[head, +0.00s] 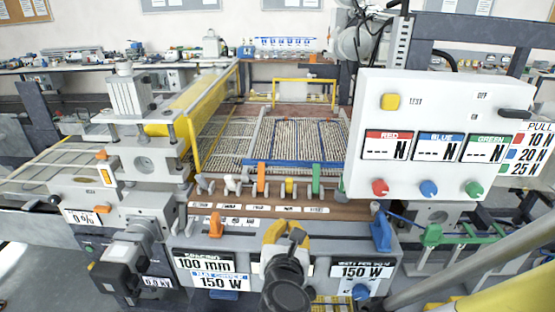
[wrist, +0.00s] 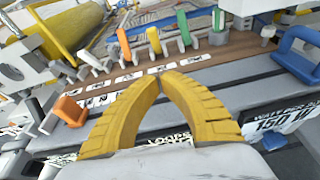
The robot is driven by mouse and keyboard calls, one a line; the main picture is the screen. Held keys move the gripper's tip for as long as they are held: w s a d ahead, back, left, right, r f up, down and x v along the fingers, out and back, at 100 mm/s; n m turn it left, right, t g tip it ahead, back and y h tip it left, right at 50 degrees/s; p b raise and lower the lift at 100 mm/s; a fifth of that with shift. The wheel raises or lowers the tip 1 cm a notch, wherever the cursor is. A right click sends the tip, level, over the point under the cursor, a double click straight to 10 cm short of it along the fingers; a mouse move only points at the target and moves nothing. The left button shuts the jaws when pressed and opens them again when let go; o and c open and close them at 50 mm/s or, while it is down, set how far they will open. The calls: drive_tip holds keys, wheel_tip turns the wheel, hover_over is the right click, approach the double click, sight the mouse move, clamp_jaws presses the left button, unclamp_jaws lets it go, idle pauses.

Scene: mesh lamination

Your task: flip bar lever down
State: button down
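My gripper (head: 286,232) has yellow fingers and is in front of the machine's front panel. In the wrist view its fingertips (wrist: 163,73) meet, with nothing seen between them, just short of the label strip below a row of levers. The row has an orange lever (head: 261,179), a yellow lever (head: 289,186), a green lever (head: 315,180) and pale levers (head: 232,184), all roughly upright. A separate orange lever (head: 215,226) stands left on the panel, and a blue handle (head: 380,234) right. I cannot tell which one is the bar lever. My gripper touches none of them.
A white control box (head: 430,90) with RED, BLUE and GREEN displays overhangs the right side. A grey motor and column unit (head: 130,95) stands at the left. Behind the levers is a mesh bed (head: 300,140) beside a yellow roller (head: 205,100).

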sight(285, 218)
drive_tip(key=shift+w+a+n, duration=0.1)
drive_tip(key=shift+a+n, duration=0.4)
drive_tip(key=shift+a, duration=0.05)
drive_tip(key=shift+r, duration=0.1)
drive_tip(key=shift+d, duration=0.1)
drive_tip(key=b+x, duration=0.2)
drive_tip(key=x, duration=0.7)
drive_tip(key=shift+w, duration=0.15)
drive_tip(key=w, duration=0.1)
drive_tip(key=w+r, duration=0.1)
drive_tip(key=w, duration=0.1)
drive_tip(key=shift+w+r+b, duration=0.1)
drive_tip(key=shift+r+b, duration=0.05)
drive_tip(key=shift+b, duration=0.2)
drive_tip(key=shift+w+r, duration=0.3)
drive_tip(key=shift+w, duration=0.2)
drive_tip(key=shift+r, duration=0.1)
